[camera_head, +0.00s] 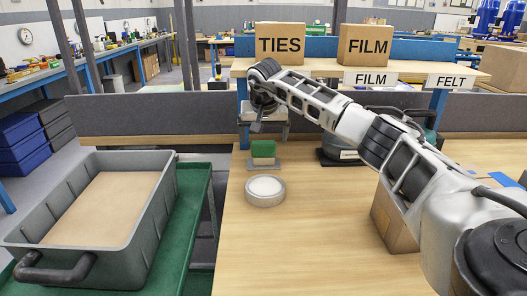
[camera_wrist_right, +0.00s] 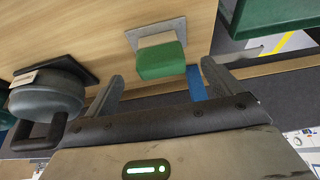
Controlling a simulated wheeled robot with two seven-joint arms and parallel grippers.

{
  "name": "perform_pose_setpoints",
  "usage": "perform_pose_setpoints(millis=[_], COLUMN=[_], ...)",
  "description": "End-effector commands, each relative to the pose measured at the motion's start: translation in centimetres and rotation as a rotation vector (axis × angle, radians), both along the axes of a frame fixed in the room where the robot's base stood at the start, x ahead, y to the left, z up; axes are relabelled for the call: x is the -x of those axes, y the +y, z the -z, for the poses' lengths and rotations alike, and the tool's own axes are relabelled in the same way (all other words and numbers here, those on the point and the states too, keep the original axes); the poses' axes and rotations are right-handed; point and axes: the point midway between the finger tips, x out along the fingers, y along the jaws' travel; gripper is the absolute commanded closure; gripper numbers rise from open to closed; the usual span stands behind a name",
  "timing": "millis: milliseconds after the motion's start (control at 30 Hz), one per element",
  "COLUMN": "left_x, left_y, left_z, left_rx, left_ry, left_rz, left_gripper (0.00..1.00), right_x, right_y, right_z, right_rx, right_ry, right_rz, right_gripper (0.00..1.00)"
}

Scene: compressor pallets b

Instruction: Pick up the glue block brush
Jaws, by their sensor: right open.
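The glue block brush appears to be the green block (camera_head: 263,148) with a tan layer under it, on a grey pad (camera_head: 283,164) near the back of the wooden table. In the right wrist view the green block (camera_wrist_right: 162,62) shows beyond and between the fingertips. My right gripper (camera_head: 262,133) reaches over from the right and is just above or behind the block; its fingers are partly hidden in the head view. In the right wrist view my right gripper (camera_wrist_right: 163,82) is open, with nothing between its fingers. My left gripper is not in view.
A round white-topped container (camera_head: 265,190) stands in front of the block. A dark pot-like item (camera_wrist_right: 45,95) with a handle is beside it. A grey tote (camera_head: 160,190) sits on a green cart at left. A shelf (camera_head: 300,68) with boxes stands behind.

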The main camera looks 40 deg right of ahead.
Motion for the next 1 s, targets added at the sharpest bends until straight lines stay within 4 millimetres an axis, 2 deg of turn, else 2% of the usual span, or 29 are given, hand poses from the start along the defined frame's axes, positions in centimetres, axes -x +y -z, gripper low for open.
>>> perform_pose_setpoints(millis=[233,500,833,867,1000], left_x=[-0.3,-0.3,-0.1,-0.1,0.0], left_y=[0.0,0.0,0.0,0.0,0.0], left_z=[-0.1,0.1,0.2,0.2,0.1], left_rx=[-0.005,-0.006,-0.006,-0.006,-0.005], left_ry=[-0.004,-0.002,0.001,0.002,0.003], left_rz=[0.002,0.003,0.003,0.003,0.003], left_gripper=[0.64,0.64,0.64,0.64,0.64], right_x=[-0.9,-2.0,-2.2,-2.2,-2.2], right_y=[-0.7,-1.7,-1.9,-1.9,-1.9], right_z=[-0.1,4.0,4.7,4.7,4.7], right_rx=[-0.002,-0.002,0.0,0.0,0.0], right_ry=[0.0,0.003,0.0,0.0,0.0], right_rz=[0.001,0.001,0.0,0.0,0.0], right_gripper=[0.09,0.09,0.09,0.15,0.54])
